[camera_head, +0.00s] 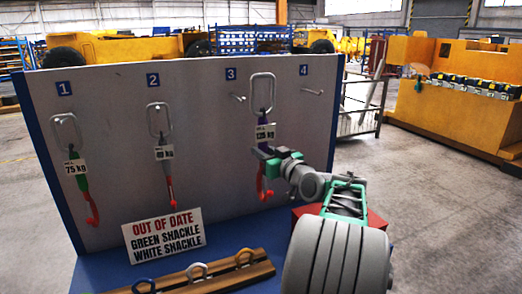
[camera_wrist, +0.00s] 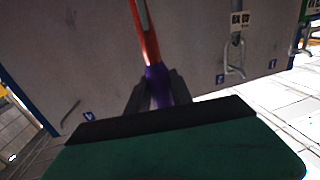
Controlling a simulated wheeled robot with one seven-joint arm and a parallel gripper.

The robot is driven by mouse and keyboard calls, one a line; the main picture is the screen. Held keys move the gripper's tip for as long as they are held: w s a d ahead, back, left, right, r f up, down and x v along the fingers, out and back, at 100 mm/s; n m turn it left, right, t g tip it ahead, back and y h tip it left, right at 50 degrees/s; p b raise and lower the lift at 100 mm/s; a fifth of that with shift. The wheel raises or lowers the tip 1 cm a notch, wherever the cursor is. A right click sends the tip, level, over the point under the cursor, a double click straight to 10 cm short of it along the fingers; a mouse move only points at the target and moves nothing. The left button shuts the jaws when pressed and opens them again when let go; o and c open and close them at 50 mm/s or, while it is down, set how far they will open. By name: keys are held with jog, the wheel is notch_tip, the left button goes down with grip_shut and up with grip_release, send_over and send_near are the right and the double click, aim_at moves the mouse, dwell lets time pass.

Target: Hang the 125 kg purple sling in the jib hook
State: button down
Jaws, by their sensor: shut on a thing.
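The purple sling (camera_head: 262,132) has a steel ring on top, a 125 kg tag and a red hook below. My gripper (camera_head: 266,155) is shut on it just under the tag. The ring (camera_head: 262,92) stands upright to the right of peg 3 (camera_head: 238,98), which shows bare, so the sling appears off its peg. In the wrist view the purple part (camera_wrist: 157,85) lies between my fingers (camera_wrist: 156,95), with the red part (camera_wrist: 147,42) stretching away from them. I cannot make out the jib hook in either view.
The grey board (camera_head: 110,100) also holds a 75 kg green sling (camera_head: 79,180) and a 40 kg sling (camera_head: 167,165). Peg 4 (camera_head: 312,92) is empty. An out-of-date sign (camera_head: 163,235) and a wooden shackle rack (camera_head: 220,277) stand below. Open floor (camera_head: 450,220) lies right.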

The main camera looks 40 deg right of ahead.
jog(key=shift+s+a+r, duration=0.1)
jog(key=shift+s+a, duration=0.05)
jog(key=shift+s, duration=0.45)
jog(key=shift+s+a+r, duration=0.15)
jog(key=shift+s+a, duration=0.05)
jog(key=shift+s, duration=0.35)
jog(key=shift+s+a+r, duration=0.1)
jog(key=shift+s+a, duration=0.05)
jog(key=shift+s, duration=0.45)
jog(key=s+a+b, duration=0.3)
jog(key=s+b, duration=0.3)
jog(key=s, duration=0.3)
jog(key=shift+s, duration=0.3)
jog(key=shift+f, duration=0.1)
